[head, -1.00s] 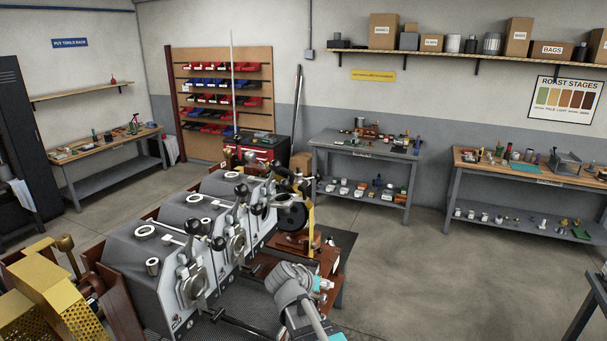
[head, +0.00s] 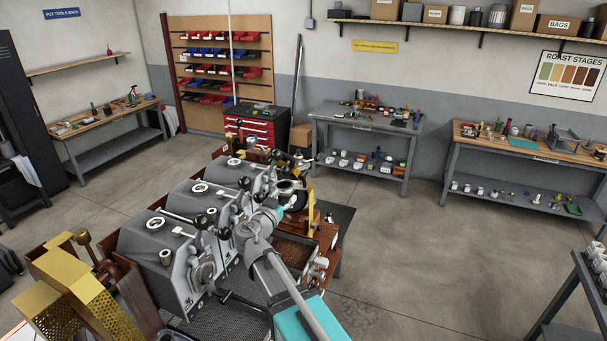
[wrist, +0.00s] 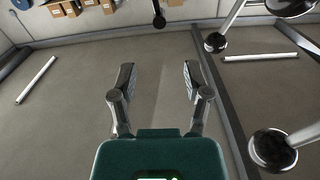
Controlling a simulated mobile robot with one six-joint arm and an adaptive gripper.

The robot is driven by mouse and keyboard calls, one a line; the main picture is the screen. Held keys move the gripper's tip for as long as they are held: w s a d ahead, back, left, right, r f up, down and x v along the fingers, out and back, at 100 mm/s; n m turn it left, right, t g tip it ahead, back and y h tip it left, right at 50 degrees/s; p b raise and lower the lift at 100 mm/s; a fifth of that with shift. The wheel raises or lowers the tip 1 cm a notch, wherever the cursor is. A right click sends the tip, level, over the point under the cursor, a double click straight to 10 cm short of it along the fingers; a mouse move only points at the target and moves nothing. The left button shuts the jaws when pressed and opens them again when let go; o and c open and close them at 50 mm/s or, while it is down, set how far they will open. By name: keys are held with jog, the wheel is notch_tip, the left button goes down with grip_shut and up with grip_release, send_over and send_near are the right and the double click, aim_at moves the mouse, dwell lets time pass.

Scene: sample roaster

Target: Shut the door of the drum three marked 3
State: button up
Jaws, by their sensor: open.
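The roaster (head: 145,237) has a row of grey drum housings at the lower left of the head view. The nearest round drum door (head: 205,272) is on its right-hand front face. I cannot read the drum numbers, and my arm partly hides the farther fronts, so the state of door 3 cannot be told. In the wrist view my gripper (wrist: 158,80) is open, with nothing between its fingers. Black ball knobs on metal rods show there: one upper right (wrist: 215,42), one lower right (wrist: 272,150), one top middle (wrist: 158,18). All are apart from the fingers.
A brass perforated part (head: 95,305) stands at the near left of the roaster. Beyond the roaster is a red tool chest (head: 258,130). A grey workbench (head: 335,117) and a wooden-topped bench (head: 470,140) stand along the back wall. The floor (head: 420,250) at right is open.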

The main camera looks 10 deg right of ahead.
aim_at(300, 178)
jog(key=shift+w+d, duration=0.1)
jog(key=x, duration=1.3)
jog(key=shift+w+d, duration=0.2)
jog(key=shift+w, duration=0.05)
jog(key=shift+c, duration=0.2)
grip_shut()
